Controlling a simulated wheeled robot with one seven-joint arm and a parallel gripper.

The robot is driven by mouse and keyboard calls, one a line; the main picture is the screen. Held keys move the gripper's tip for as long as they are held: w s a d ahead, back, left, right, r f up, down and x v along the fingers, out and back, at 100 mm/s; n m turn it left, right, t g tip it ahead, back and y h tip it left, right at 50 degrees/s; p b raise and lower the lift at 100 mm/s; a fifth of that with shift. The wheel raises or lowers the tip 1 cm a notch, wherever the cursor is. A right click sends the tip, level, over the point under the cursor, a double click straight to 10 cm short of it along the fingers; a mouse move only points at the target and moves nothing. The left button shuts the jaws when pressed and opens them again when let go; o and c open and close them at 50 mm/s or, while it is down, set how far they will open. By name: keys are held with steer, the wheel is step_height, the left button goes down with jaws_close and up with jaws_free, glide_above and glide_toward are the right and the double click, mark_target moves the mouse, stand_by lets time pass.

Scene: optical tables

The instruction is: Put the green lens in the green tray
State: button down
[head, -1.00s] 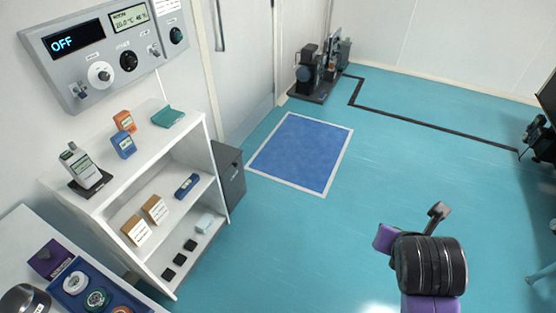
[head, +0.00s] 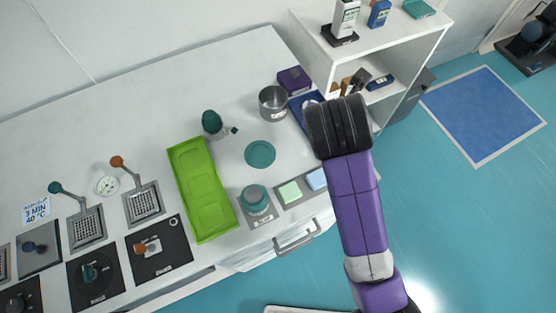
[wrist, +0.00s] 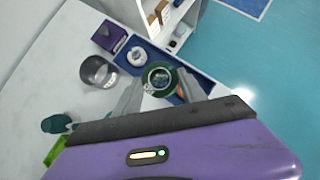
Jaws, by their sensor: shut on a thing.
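The green lens (wrist: 174,74), a dark green ring with a pale glass centre, is between my gripper's fingertips (wrist: 160,92) in the wrist view. My gripper is shut on it, over the blue tray (wrist: 195,62); the gap below it cannot be judged. In the head view my arm hides the lens and most of the blue tray (head: 296,106). The green tray (head: 203,190) is bright green, long and looks empty. It lies on the white table, left of my arm; its corner shows at the wrist view's lower left (wrist: 54,152).
A metal pot (head: 272,103) and a purple box (head: 294,80) stand by the blue tray. A white shelf (head: 408,50) stands at the right.

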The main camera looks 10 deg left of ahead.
steer(key=s+a+r+n+b, duration=0.15)
steer(key=s+a, duration=0.25)
steer(key=a, duration=0.7)
steer(key=s+a+r+y, duration=0.1)
steer(key=s+a+r, duration=0.3)
steer(key=a, duration=0.6)
steer(key=s+a+r+n+b, duration=0.1)
steer(key=s+a, duration=0.4)
steer(key=a, duration=0.6)
steer(key=shift+m, duration=0.25)
steer(key=f, duration=1.5)
steer(key=shift+s+d+f, duration=0.15)
steer(key=shift+s, duration=0.2)
steer(key=shift+f, duration=2.55)
steer(key=c, duration=0.9)
jaws_free()
steer(key=shift+c, duration=0.2)
steer(key=v, duration=1.2)
steer(key=shift+d, duration=0.2)
steer(key=shift+s, duration=0.1)
